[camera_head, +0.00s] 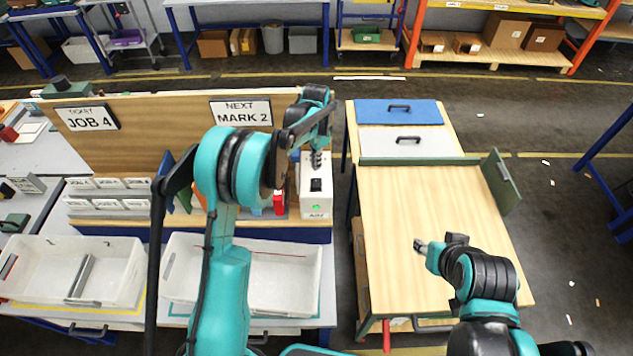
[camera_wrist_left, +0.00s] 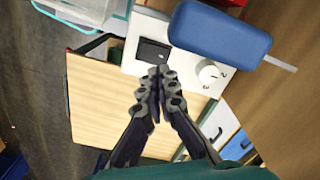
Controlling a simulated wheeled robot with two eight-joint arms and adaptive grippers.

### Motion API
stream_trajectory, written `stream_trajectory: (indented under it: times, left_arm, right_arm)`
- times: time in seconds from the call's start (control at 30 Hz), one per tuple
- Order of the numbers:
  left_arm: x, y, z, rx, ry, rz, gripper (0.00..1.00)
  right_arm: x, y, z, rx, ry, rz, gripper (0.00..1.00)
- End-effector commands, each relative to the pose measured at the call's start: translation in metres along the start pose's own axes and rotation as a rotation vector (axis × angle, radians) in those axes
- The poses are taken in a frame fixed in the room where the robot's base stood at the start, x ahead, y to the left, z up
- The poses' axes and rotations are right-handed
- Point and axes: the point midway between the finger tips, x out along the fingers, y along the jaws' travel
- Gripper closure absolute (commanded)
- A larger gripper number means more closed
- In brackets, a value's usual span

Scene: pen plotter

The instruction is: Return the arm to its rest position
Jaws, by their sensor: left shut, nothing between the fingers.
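My left arm reaches up from the bottom in the head view. Its gripper (camera_head: 316,160) points down, shut and empty, over a white control box (camera_head: 318,207) with a black switch and a small green light. In the left wrist view the closed fingertips (camera_wrist_left: 158,88) appear close to the black switch (camera_wrist_left: 153,52); I cannot tell whether they touch it. A white dial (camera_wrist_left: 210,73) and a blue block-like part (camera_wrist_left: 220,38) are beside it. My right gripper (camera_head: 422,246) is over the wooden table on the right; its fingers are too small to judge.
A wooden panel with JOB 4 (camera_head: 87,118) and NEXT MARK 2 (camera_head: 240,112) signs stands behind my left arm. White bins (camera_head: 75,270) line the bench front. The right wooden tabletop (camera_head: 410,205) is largely clear, with blue (camera_head: 400,118) and white handled panels at its back.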

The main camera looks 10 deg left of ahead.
Motion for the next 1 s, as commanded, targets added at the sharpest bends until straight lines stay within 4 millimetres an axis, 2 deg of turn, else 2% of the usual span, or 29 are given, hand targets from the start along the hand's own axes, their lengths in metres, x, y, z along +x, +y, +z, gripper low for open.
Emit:
stream_trajectory:
  times: [0.1,0.63,0.77,1.0]
  left_arm:
    - [-0.005,0.0,0.0,0.0,0.0,0.0,1.0]
    - [-0.004,0.001,0.002,-0.008,0.004,-0.004,1.0]
    - [-0.007,0.008,0.013,-0.053,0.029,-0.027,1.0]
    - [-0.011,0.04,0.056,-0.217,0.123,-0.101,1.0]
  right_arm:
    - [-0.002,0.0,-0.001,0.0,0.0,0.0,0.6]
    - [0.003,0.0,0.002,0.0,0.0,0.0,0.6]
    - [0.021,0.0,0.015,0.0,0.0,0.0,0.6]
    - [0.072,0.0,0.051,0.0,0.0,0.0,0.6]
